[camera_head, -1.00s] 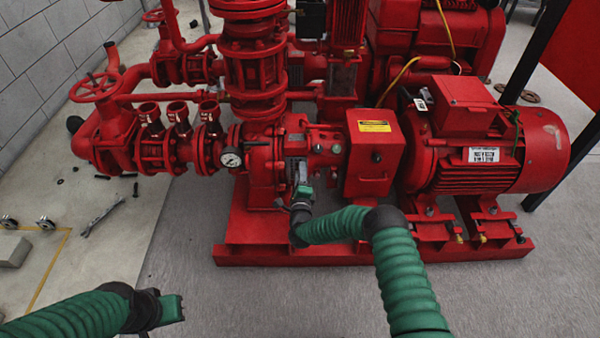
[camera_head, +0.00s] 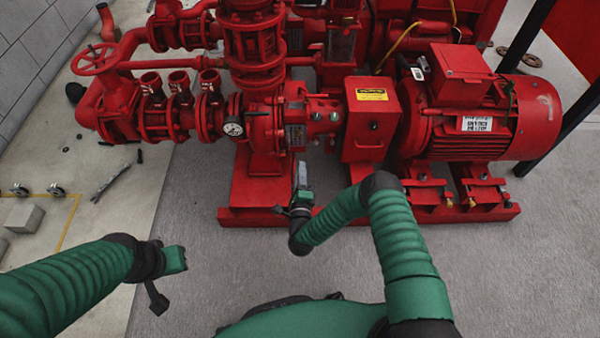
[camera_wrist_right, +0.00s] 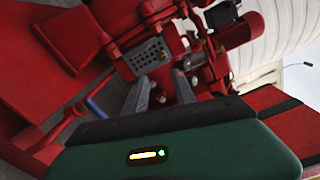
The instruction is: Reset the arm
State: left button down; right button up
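My right gripper (camera_head: 300,170) is in front of the red pumpset, with its fingers pointing toward the pump body. In the right wrist view its two grey fingers (camera_wrist_right: 162,82) stand apart with nothing held between them. The red pump (camera_head: 262,130) with its small gauge (camera_head: 232,129) is behind it; the exact gap is hard to tell. My left gripper (camera_head: 170,272) is at the lower left, over the floor and clear of the pumpset. Its fingers are small and seen at an angle, so their opening cannot be told. I see nothing held there.
The red motor (camera_head: 485,112) and the base frame (camera_head: 370,216) take up the right side. A handwheel (camera_head: 95,58) and pipes are at the upper left. A wrench-like tool (camera_head: 110,182) and grey blocks (camera_head: 24,218) lie on the left floor. Floor before the base is clear.

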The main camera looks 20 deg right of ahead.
jog(key=v, duration=0.3)
jog(key=shift+f, duration=0.1)
jog(key=shift+w, duration=0.1)
jog(key=w+a+r+n+g+y, duration=0.2)
jog(key=a+r+n+g+y, duration=0.5)
jog(key=n, duration=0.8)
jog(key=s+d+r+n+g+h, duration=0.1)
jog(key=s+d+r+n+g, duration=0.2)
jog(key=s, duration=0.5)
jog(key=s+d+r+n+g, duration=0.2)
jog(key=s+d+r+n, duration=0.15)
jog(key=s, duration=0.55)
jog(key=s+d+r+n+g+h, duration=0.1)
jog(key=s+d+r+n+g, duration=0.2)
jog(key=s, duration=0.5)
jog(key=w+p+v, duration=0.3)
jog(key=p+v, duration=1.4)
jog(key=w+r+p+v, duration=0.1)
jog(key=w+p+v, duration=0.2)
jog(key=p+v, duration=1.4)
jog(key=shift+d+r+p, duration=0.15)
jog(key=shift+r+p, duration=0.25)
jog(key=shift+r, duration=0.3)
